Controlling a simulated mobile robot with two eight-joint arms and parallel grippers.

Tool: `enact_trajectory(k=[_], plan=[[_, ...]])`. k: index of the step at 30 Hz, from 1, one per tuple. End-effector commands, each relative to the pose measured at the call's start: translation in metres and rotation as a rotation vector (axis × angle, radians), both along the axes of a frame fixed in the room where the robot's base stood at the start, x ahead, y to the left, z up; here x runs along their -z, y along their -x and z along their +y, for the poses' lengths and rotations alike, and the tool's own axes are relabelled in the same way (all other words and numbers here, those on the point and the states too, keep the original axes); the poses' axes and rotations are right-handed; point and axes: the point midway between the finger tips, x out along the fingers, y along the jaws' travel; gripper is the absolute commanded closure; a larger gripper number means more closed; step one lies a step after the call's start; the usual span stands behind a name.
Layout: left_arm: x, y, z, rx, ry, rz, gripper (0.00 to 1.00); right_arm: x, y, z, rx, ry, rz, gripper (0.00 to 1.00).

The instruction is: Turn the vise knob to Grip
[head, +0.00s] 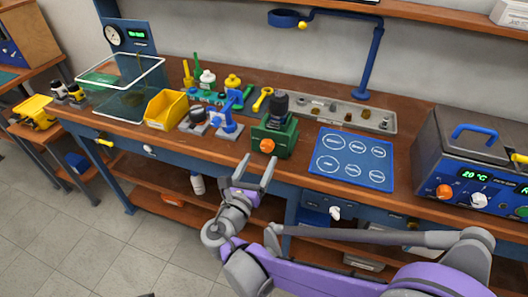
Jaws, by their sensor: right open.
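The green vise (279,135) stands at the front edge of the wooden bench, near the middle of the head view. Its orange knob (267,146) faces the front; I cannot read its setting. A dark cylindrical part (279,104) stands upright on top of the vise. My right gripper (257,163) is open and empty, its two fingers pointing towards the bench, just below and left of the knob in the picture. I see no contact with the knob. My left gripper is not in view.
A blue mat with white circles (351,159) lies right of the vise, with a metal tray (345,112) behind. A blue-fronted bath unit (478,165) stands further right. Left are a blue fixture (226,121) and a yellow bin (166,109). A blue lamp stand (372,65) rises behind.

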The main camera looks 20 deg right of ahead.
Motion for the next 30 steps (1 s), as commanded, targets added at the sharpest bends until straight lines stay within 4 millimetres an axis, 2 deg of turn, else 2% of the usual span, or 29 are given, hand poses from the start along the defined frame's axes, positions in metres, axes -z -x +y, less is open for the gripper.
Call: enact_trajectory(k=[3, 9, 20, 30], plan=[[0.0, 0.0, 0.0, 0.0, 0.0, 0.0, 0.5, 0.0, -0.018, -0.013, 0.003, -0.001, 0.0, 0.21], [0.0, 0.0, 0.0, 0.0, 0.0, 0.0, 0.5, 0.0, -0.035, -0.024, 0.001, -0.001, 0.0, 0.21], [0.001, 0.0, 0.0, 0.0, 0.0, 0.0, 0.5, 0.0, -0.038, -0.026, -0.001, -0.002, 0.0, 0.23], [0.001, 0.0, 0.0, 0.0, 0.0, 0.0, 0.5, 0.0, -0.038, -0.026, -0.001, -0.003, -0.001, 0.84]])
